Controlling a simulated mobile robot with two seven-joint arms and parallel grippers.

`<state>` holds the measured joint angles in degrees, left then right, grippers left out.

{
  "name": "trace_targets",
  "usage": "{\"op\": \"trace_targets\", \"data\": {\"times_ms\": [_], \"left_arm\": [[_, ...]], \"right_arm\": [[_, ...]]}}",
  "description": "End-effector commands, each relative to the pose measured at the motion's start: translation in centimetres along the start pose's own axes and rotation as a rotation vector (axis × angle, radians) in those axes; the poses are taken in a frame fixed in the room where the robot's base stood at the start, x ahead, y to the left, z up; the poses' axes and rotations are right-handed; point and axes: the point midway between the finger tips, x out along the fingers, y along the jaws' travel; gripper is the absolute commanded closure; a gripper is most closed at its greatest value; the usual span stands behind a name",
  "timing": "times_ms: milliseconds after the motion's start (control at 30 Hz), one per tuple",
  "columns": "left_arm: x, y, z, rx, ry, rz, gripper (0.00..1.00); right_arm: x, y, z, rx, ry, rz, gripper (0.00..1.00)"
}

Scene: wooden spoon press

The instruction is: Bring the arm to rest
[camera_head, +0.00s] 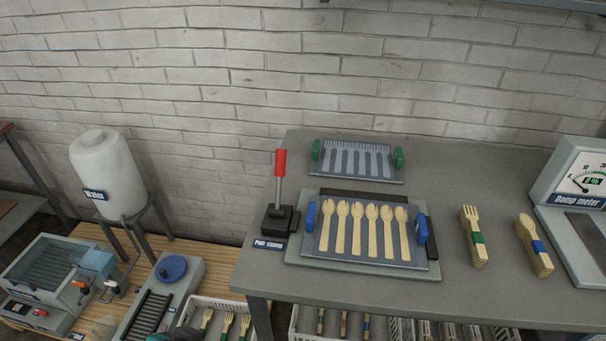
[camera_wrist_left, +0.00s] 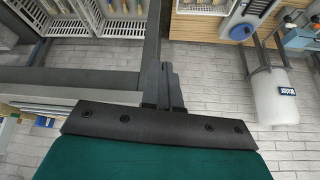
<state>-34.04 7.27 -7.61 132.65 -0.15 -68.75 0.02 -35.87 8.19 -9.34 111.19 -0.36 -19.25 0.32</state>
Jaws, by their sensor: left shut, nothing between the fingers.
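My left gripper (camera_wrist_left: 168,72) shows in the left wrist view, its two dark fingers closed together with nothing between them. It is not touching anything that I can see. In the head view only a small teal piece, apparently of my left arm, shows at the bottom edge near the crates. My right gripper is in neither view.
The grey table (camera_head: 440,293) holds a clamp lever with a red handle (camera_head: 280,163), a tray of wooden spoons (camera_head: 356,235), utensil bundles and a damp meter (camera_head: 578,180). Crates (camera_head: 240,304) stand below. A white water tank (camera_head: 108,172) stands at left.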

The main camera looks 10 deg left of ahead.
Motion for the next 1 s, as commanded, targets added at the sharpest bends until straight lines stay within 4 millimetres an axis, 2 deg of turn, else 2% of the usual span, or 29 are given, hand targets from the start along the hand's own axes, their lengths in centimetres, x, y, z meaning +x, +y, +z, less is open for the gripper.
{"op": "trace_targets", "data": {"times_ms": [200, 400, 600, 1000], "left_arm": [[3.7, 0.6, -0.5, 0.009, 0.174, 0.012, 1.0], [6.1, 1.1, -0.7, 0.015, 0.358, 0.024, 1.0], [6.7, 1.4, -0.7, 0.017, 0.447, 0.031, 1.0], [6.7, 1.4, -0.7, 0.017, 0.457, 0.032, 1.0]], "right_arm": [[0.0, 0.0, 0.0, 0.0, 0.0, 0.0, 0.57], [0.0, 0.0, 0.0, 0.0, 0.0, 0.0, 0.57], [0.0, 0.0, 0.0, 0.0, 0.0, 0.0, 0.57], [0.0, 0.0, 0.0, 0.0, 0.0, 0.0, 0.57]]}}
